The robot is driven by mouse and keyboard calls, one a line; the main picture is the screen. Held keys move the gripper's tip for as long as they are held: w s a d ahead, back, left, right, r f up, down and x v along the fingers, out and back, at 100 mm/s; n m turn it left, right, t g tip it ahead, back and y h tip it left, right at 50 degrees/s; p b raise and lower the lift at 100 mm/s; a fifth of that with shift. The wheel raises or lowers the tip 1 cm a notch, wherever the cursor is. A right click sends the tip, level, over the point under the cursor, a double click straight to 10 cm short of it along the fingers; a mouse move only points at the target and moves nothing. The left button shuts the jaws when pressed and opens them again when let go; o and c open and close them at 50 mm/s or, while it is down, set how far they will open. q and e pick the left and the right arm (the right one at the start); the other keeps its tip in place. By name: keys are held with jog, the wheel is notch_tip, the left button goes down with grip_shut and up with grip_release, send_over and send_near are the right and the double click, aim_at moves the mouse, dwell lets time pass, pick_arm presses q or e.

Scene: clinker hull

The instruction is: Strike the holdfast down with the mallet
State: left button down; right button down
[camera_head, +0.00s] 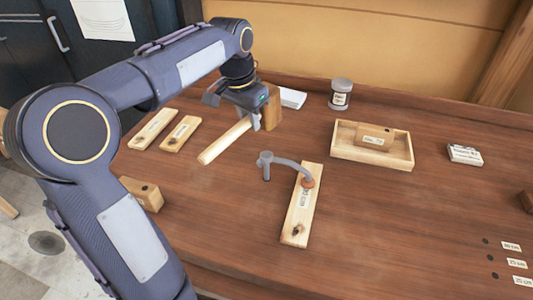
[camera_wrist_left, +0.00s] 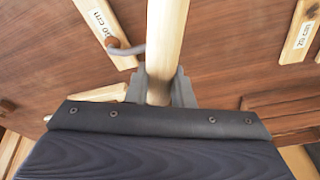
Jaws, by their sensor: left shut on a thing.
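My left gripper (camera_head: 255,119) is shut on the handle of the wooden mallet (camera_head: 224,142), close to its block head (camera_head: 271,108). The handle slants down to the left above the bench. In the left wrist view the pale handle (camera_wrist_left: 166,38) runs between the two grey fingers (camera_wrist_left: 158,92). The grey metal holdfast (camera_head: 285,161) stands in the bench, right of and nearer than the mallet. Its curved arm ends in a brown pad on a labelled board (camera_head: 299,222). In the wrist view its arm (camera_wrist_left: 130,50) shows left of the handle. The right gripper is not in view.
Two labelled boards (camera_head: 179,134) lie at the left. A wooden block (camera_head: 144,194) sits at the left front edge. A shallow tray (camera_head: 345,152) holds a labelled block. A jar (camera_head: 341,95) stands behind it. Labelled holes (camera_head: 491,258) are at the right front.

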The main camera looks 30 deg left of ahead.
pick_arm(q)
jog(key=shift+r, duration=0.35)
jog(key=p+v, duration=0.2)
jog(key=w+p+v, duration=0.1)
jog(key=p+v, duration=0.1)
jog(key=p, duration=0.1)
jog(key=shift+s+d+r, duration=0.1)
jog(key=shift+s+r, duration=0.05)
jog(key=shift+r, duration=0.3)
jog(key=shift+f, duration=0.15)
